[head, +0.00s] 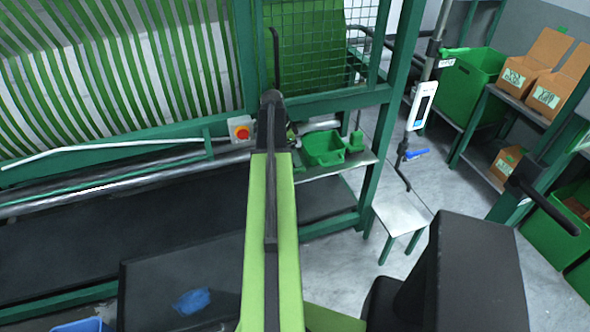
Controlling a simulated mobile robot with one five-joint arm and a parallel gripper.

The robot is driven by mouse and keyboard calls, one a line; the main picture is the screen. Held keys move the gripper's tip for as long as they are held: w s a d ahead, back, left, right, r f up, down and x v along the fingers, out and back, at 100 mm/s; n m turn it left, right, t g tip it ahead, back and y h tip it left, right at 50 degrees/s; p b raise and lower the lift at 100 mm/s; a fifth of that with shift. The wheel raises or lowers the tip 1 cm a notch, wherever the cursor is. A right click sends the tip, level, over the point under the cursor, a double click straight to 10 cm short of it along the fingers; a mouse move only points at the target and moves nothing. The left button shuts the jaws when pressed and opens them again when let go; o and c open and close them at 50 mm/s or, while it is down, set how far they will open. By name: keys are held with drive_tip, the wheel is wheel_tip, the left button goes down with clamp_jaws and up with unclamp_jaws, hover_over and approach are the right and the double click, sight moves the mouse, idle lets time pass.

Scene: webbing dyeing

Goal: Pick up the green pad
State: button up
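A small metal shelf (345,163) is fixed to the green machine frame, just right of my arm. A green open tray (325,149) sits on it. A small green block (355,142) stands right of the tray. Another bit of green shows at the shelf's left end, partly behind my arm. I cannot tell which of these green things is the pad. My lime-green arm rises through the middle of the picture, its far end left of the tray. My gripper's fingers do not show; the arm hides what lies behind it.
A red button on a yellow plate (241,130) is left of my arm. A small white stool (402,213) stands on the floor to the right. A post holds a white display (421,105). Racks with cardboard boxes (549,92) and green bins (470,82) stand at right.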

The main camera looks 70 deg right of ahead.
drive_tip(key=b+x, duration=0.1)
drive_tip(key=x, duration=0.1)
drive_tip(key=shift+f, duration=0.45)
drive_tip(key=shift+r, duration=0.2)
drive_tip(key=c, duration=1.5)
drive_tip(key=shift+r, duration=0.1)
